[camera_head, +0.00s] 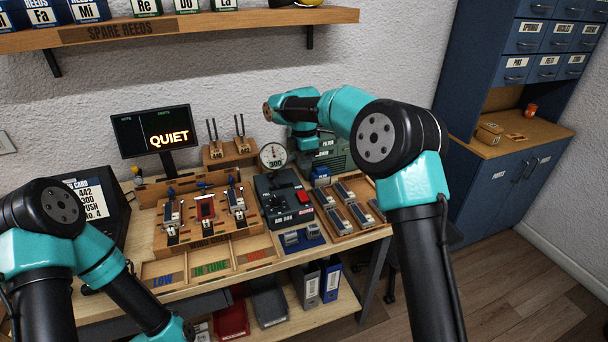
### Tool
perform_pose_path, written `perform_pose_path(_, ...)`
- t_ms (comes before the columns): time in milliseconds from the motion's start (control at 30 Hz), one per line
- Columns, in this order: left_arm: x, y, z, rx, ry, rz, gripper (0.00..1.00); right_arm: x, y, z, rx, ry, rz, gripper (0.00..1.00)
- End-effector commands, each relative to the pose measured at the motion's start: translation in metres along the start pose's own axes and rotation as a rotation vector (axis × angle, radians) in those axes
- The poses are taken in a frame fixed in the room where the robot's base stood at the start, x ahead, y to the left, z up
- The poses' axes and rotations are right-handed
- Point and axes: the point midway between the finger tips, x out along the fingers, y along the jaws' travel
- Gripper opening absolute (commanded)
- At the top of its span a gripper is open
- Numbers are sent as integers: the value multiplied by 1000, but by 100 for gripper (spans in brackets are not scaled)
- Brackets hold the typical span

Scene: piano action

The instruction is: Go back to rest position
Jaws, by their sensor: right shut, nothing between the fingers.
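My right arm comes in from the lower right, rises to its elbow and reaches left over the back of the bench. My right gripper (304,148) is at its far end, beside the round pressure gauge (273,155) and in front of the wall. It is shut and empty, with its fingers largely masked by the wrist. It is above the bench, apart from the reeds. My left arm shows at the lower left, bent down toward the bottom edge; its gripper is out of the picture. The wind chest (205,245) holds several reeds on the bench.
A monitor (152,131) reads QUIET. A tray of reeds (350,207) lies right of the air box (283,197). Sorting bins (209,267) line the front. A shelf (180,32) hangs above; a blue cabinet (505,190) stands right.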

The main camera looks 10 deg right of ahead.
Motion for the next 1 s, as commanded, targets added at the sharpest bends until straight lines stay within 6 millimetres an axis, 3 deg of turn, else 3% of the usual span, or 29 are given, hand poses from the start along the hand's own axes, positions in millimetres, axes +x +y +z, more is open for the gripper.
perform_pose_path(200,0,0,0,0,0,0,43,-20,-4,0,-1,0,1,0)
perform_pose_path(633,0,0,0,0,0,0,43,-18,-6,1,12,4,0,0)
perform_pose_path(767,0,0,0,0,0,0,43,-5,-13,6,77,25,5,0)
perform_pose_path(1000,0,0,0,0,0,0,43,48,-52,20,365,121,15,0)
